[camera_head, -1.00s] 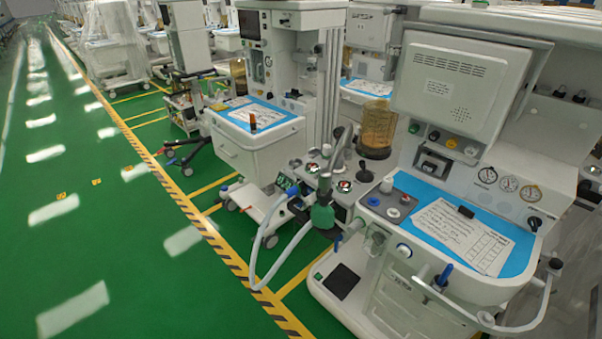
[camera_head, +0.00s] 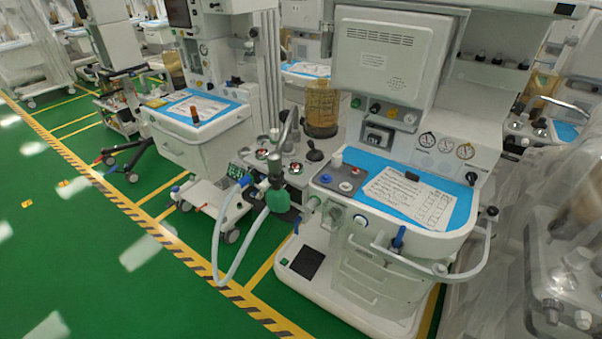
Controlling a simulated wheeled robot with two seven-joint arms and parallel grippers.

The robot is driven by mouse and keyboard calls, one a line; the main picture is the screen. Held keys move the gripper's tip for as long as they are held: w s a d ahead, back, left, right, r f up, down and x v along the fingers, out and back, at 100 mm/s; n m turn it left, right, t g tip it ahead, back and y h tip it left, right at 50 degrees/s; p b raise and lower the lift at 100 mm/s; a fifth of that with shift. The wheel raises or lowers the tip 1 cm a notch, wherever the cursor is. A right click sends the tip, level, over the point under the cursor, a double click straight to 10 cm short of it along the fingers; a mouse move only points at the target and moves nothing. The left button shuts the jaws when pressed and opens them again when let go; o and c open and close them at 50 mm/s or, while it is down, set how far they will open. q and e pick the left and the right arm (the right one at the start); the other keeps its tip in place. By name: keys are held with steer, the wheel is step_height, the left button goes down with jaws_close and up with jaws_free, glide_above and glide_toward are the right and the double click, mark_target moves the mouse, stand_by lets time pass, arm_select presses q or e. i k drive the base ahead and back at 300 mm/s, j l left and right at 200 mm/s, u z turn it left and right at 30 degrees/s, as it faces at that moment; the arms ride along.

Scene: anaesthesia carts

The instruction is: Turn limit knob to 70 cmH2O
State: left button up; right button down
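The nearest anaesthesia cart (camera_head: 390,270) stands right of centre, with a blue work surface (camera_head: 459,215) and papers on it. Several small knobs (camera_head: 375,107) sit in a row under the cart's white monitor housing. A black knob (camera_head: 471,178) is at the right below the gauges. I cannot read any cmH2O scale, so which one is the limit knob is not clear. Neither gripper is in view.
A hose (camera_head: 222,232) loops out at the left of the cart. A second cart (camera_head: 190,143) stands behind to the left. Plastic-covered equipment (camera_head: 565,250) is close on the right. The green floor (camera_head: 60,240) is free at left.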

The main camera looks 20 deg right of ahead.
mark_target(288, 145)
steer(key=i+j+z, duration=0.65)
steer(key=z, duration=0.15)
steer(key=i+j+z, duration=0.4)
steer(key=j, duration=0.15)
steer(key=i+j+z, duration=0.1)
steer(key=j+z, duration=0.25)
steer(key=j, duration=0.15)
